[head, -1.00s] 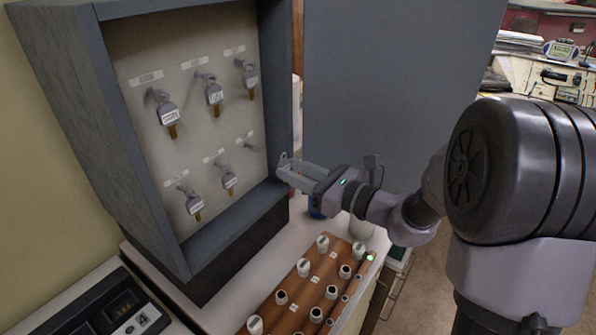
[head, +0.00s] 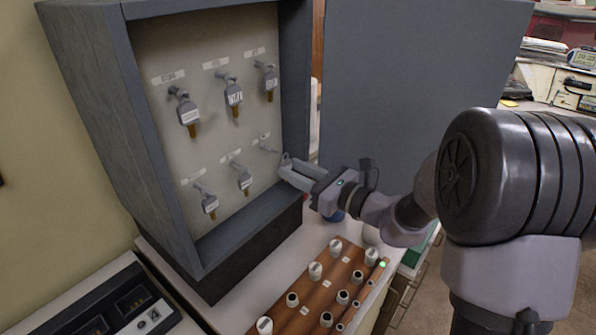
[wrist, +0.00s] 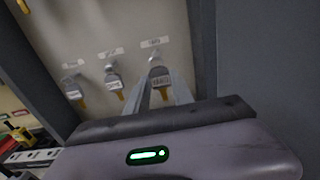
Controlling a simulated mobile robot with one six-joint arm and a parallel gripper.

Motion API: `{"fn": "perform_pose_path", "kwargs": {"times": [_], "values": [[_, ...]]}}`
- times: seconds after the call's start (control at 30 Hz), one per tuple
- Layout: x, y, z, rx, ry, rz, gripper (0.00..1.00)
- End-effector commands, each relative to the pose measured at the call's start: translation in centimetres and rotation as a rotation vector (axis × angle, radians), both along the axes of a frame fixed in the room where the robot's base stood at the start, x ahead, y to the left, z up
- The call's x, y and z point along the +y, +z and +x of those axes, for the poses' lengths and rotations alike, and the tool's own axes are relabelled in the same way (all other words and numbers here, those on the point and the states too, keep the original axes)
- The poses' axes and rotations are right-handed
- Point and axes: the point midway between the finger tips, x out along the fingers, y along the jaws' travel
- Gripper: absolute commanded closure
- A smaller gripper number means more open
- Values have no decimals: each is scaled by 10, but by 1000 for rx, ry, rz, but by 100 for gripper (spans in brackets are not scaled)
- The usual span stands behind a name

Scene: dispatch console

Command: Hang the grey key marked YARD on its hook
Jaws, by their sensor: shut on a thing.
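My gripper (head: 286,169) is shut on a grey key (wrist: 160,79), seen between the fingertips in the wrist view. Its pale tag has dark lettering, too small to read surely. In the head view the fingers mostly hide the key. The gripper is inside the open key cabinet (head: 110,130), by the right wall. A bare hook (head: 265,148) at the right end of the lower row is just left of the fingertips, under a small label (wrist: 155,42). I cannot tell whether the key touches the hook.
Several grey keys hang on the other hooks, including two lower-row keys (head: 208,202) (head: 243,178) to the left. The open cabinet door (head: 415,85) stands to the right. A wooden board with knobs (head: 310,300) lies below on the counter.

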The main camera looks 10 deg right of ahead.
Motion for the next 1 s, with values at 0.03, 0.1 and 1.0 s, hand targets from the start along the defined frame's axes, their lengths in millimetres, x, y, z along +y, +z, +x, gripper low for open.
{"fn": "perform_pose_path", "kwargs": {"times": [0.03,0.1,1.0], "values": [[1,0,0,0,1,0,100],[2,0,2,0,1,0,100],[6,1,6,0,0,0,100]]}}
